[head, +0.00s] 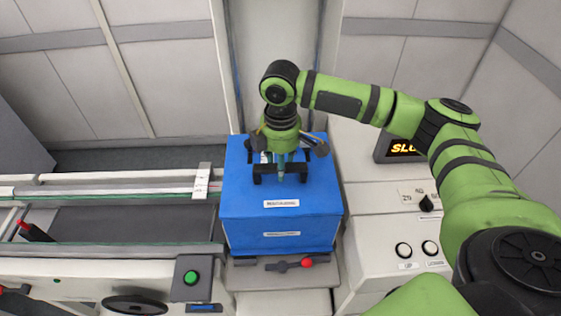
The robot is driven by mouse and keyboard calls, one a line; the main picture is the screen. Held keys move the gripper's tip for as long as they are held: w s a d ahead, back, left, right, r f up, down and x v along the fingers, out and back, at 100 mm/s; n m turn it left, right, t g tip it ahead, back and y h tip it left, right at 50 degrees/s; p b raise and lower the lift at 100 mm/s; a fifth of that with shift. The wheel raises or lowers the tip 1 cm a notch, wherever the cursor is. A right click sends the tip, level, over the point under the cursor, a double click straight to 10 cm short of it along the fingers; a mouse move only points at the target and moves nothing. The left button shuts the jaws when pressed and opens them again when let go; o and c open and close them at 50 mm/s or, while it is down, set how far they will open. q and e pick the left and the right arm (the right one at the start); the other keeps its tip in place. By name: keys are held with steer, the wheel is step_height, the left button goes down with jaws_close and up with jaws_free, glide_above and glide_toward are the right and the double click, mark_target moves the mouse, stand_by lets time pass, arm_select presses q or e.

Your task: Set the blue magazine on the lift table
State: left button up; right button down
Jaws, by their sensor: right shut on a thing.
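The blue magazine (240,206) is a blue box with white labels, upright in the middle of the head view. My right gripper (281,172) is above its top and shut on the dark handle there. The handle is partly hidden by the gripper. A pale grey surface, which looks like the lift table (245,274), shows below the magazine's front edge. The magazine hides most of it, and I cannot tell whether the two touch. My left gripper is not in view.
A conveyor (130,224) with rails lies close on the left, with a green button (191,278) at its front. A control panel (385,275) with a knob and buttons stands on the right. A red-tipped lever (290,265) sits in front of the magazine.

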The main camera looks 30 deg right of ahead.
steer(key=shift+w+f, duration=0.1)
steer(key=shift+f, duration=0.25)
stand_by(0.5)
steer(key=c, duration=0.7)
jaws_free()
steer(key=shift+s+a, duration=0.1)
steer(key=shift+s, duration=0.1)
steer(key=shift+s+f, duration=0.15)
steer(key=shift+f, duration=0.1)
steer(key=shift+r, duration=0.45)
step_height(320, 180, up, 12)
steer(key=shift+f, duration=0.2)
